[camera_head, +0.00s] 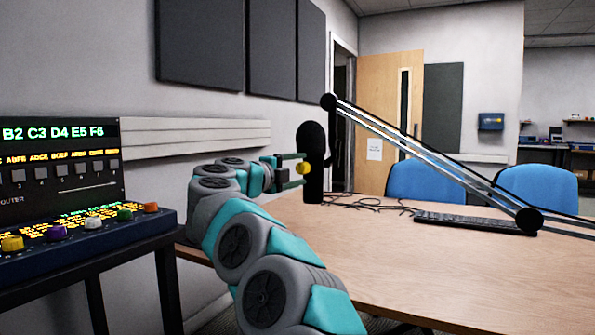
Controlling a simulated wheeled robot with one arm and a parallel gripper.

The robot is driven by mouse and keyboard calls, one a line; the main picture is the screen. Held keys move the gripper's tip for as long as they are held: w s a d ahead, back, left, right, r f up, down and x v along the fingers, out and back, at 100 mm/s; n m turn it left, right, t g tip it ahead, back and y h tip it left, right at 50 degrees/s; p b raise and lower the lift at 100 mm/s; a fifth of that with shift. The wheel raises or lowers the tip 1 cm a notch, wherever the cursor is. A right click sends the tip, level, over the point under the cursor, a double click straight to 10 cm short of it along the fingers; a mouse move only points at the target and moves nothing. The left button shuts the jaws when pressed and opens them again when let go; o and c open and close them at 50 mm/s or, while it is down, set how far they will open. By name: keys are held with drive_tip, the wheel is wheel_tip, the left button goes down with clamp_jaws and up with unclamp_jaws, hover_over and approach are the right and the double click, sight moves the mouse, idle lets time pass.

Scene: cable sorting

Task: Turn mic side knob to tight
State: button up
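A tall black microphone (316,144) stands upright above the far left part of the wooden table. The knob's markings and setting are too small to tell.
The table (430,270) has a keyboard (475,222) and loose black cables (370,204). A boom arm (430,160) slants across above it. A rack panel with coloured knobs (60,232) stands at the left. Blue chairs (420,181) are behind the table.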

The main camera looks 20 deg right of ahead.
drive_tip(key=shift+a, duration=0.1)
drive_tip(key=v, duration=0.7)
drive_tip(key=shift+s+a, duration=0.15)
drive_tip(key=shift+a, duration=0.15)
